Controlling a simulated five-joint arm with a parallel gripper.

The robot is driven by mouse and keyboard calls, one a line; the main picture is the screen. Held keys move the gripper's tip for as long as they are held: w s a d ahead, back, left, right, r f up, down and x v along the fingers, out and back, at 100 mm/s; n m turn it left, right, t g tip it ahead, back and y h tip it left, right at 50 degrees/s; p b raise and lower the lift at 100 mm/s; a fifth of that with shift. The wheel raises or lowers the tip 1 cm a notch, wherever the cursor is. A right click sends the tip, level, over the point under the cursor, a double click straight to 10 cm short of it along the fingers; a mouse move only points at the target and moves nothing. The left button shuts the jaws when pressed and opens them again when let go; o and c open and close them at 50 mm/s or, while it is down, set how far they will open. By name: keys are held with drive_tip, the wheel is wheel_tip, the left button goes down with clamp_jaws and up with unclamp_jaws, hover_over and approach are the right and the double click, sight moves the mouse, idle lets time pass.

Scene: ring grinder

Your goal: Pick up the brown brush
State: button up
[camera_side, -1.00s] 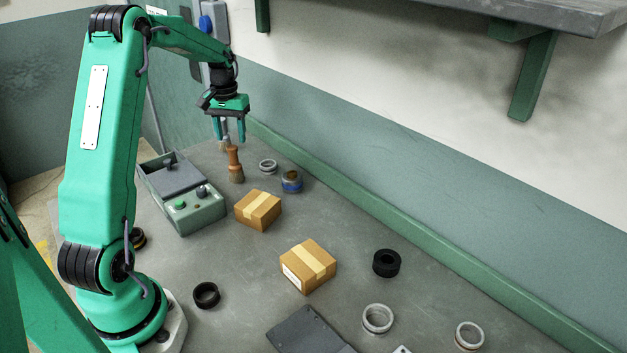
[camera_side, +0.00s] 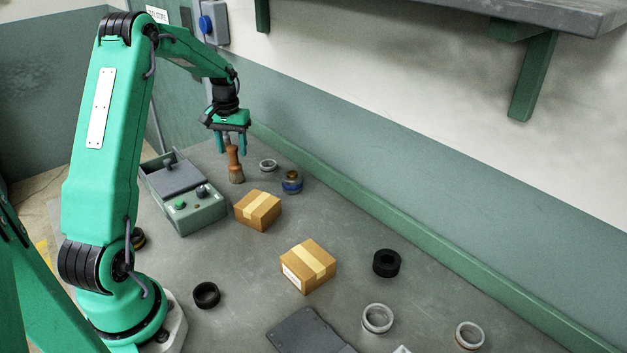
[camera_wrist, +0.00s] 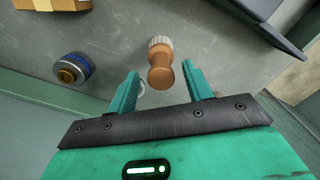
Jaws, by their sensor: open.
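The brown brush (camera_side: 235,163) stands upright on the bench, with its bristles down and its wooden handle up. In the wrist view the brush (camera_wrist: 160,65) shows from above, just beyond the fingertips and roughly in line with the gap between them. My gripper (camera_side: 230,148) points down at the top of the brush handle. It also shows in the wrist view (camera_wrist: 161,78), where its two green fingers are apart with nothing held. Whether a finger touches the handle cannot be told.
A grey-green control box (camera_side: 183,195) stands close to the left of the brush. A cardboard box (camera_side: 257,210) is in front. A metal ring (camera_side: 268,165) and a blue-banded jar (camera_side: 292,182) stand to the right. The wall edging runs behind.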

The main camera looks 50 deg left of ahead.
sight(235, 164)
drive_tip(key=shift+f, duration=1.85)
clamp_jaws()
